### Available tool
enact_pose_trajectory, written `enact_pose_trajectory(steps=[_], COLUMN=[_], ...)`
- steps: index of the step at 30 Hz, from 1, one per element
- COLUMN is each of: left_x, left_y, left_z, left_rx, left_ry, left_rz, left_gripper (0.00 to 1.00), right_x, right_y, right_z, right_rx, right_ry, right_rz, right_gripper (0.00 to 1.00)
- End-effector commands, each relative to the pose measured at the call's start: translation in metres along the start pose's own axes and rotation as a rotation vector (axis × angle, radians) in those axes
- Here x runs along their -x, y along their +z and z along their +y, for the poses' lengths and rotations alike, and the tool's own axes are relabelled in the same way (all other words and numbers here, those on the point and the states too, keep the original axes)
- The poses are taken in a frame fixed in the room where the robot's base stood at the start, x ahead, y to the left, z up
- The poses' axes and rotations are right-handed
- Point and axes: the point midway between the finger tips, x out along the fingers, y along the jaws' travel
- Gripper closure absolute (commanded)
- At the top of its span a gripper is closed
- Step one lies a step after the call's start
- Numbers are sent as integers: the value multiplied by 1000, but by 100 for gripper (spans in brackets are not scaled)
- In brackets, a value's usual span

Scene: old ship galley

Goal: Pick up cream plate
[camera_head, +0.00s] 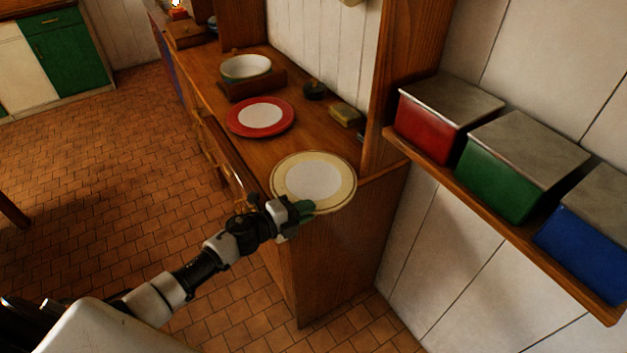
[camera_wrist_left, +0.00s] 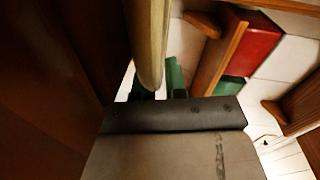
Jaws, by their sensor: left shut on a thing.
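The cream plate (camera_head: 314,180) has a pale centre and a cream rim with a darker edge line. It is at the near end of the wooden counter in the head view. My left gripper (camera_head: 300,208) is shut on its near rim. In the left wrist view the plate (camera_wrist_left: 151,40) shows edge-on between the green fingertips of my left gripper (camera_wrist_left: 158,80). I cannot tell whether the plate touches the counter. My right gripper is not in view.
A red-rimmed plate (camera_head: 260,117) lies further back on the counter (camera_head: 300,133). Beyond it a white bowl (camera_head: 246,67) sits on a wooden stand. Red (camera_head: 427,128), green (camera_head: 500,179) and blue (camera_head: 584,250) bins stand on a wall shelf at the right. The tiled floor at left is open.

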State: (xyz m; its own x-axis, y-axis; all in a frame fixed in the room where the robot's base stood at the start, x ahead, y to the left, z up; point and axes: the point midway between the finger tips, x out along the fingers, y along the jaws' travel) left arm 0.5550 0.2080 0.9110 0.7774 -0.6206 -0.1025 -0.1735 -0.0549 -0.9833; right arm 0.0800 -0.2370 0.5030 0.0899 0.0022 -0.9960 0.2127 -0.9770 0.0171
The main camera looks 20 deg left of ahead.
Motion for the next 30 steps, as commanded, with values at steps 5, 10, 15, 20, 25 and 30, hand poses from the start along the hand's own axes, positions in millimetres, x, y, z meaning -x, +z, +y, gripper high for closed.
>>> enact_pose_trajectory(steps=[5,10,15,20,25,30], left_x=[0,0,1,3,22,64], left_y=[0,0,-1,-4,-8,-14], left_z=[-1,-1,-7,-26,-46,-64], left_rx=[-1,0,0,-5,-5,-5], left_ry=[-2,-1,-1,-1,3,5], left_rz=[1,1,2,3,0,1], left_gripper=[100,100,100,100,100,100], right_x=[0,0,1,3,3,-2], right_y=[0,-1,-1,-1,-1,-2], right_z=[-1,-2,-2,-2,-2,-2], right_rx=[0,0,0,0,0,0], right_ry=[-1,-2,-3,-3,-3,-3], right_rz=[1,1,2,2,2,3], right_gripper=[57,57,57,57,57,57])
